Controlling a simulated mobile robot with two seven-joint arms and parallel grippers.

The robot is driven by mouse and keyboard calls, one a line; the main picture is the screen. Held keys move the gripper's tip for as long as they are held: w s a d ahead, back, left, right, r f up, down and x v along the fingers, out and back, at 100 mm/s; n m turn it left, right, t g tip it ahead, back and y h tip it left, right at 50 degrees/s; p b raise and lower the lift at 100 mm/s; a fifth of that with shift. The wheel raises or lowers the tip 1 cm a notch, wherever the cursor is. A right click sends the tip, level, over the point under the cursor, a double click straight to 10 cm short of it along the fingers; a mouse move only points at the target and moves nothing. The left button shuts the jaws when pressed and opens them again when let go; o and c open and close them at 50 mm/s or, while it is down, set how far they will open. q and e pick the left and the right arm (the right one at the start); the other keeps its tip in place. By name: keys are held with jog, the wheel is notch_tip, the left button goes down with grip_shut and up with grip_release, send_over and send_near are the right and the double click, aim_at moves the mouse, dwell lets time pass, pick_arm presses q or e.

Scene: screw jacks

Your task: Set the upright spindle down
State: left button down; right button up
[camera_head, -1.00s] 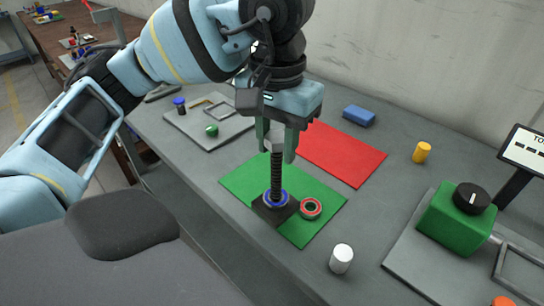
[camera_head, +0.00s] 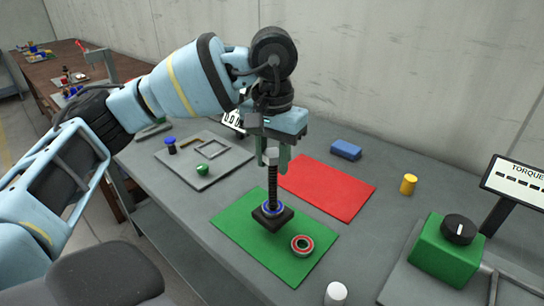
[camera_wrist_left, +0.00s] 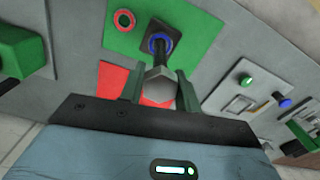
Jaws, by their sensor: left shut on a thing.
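The spindle (camera_head: 272,185) is a dark threaded rod, upright, with a grey hex head (camera_head: 271,155). My left gripper (camera_head: 274,160) is shut on it at the head. The wrist view shows the hex head (camera_wrist_left: 159,88) between the green fingers (camera_wrist_left: 159,80). At the spindle's lower end are a blue ring (camera_head: 272,208) and a square black base (camera_head: 265,220). The base seems to be slightly above the green mat (camera_head: 237,229); the exact gap cannot be told. My right gripper is not in view.
A red mat (camera_head: 328,189) is behind. A white cylinder (camera_head: 335,294), a yellow cylinder (camera_head: 408,185), a blue block (camera_head: 346,150) and a green knob box (camera_head: 444,252) stand around. A grey tray (camera_head: 232,164) is at left.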

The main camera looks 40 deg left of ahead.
aim_at(273, 170)
pick_arm(q)
jog(key=shift+f, duration=1.4)
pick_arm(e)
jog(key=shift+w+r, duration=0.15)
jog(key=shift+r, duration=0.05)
pick_arm(q)
jog(key=shift+f, duration=0.25)
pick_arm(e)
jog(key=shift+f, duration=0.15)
pick_arm(q)
jog(key=c, duration=1)
grip_release()
jog(key=shift+s, duration=0.1)
jog(key=shift+r, duration=0.15)
notch_tip(273, 170, up, 11)
jog(key=shift+p, duration=0.45)
jog(key=shift+r, duration=0.5)
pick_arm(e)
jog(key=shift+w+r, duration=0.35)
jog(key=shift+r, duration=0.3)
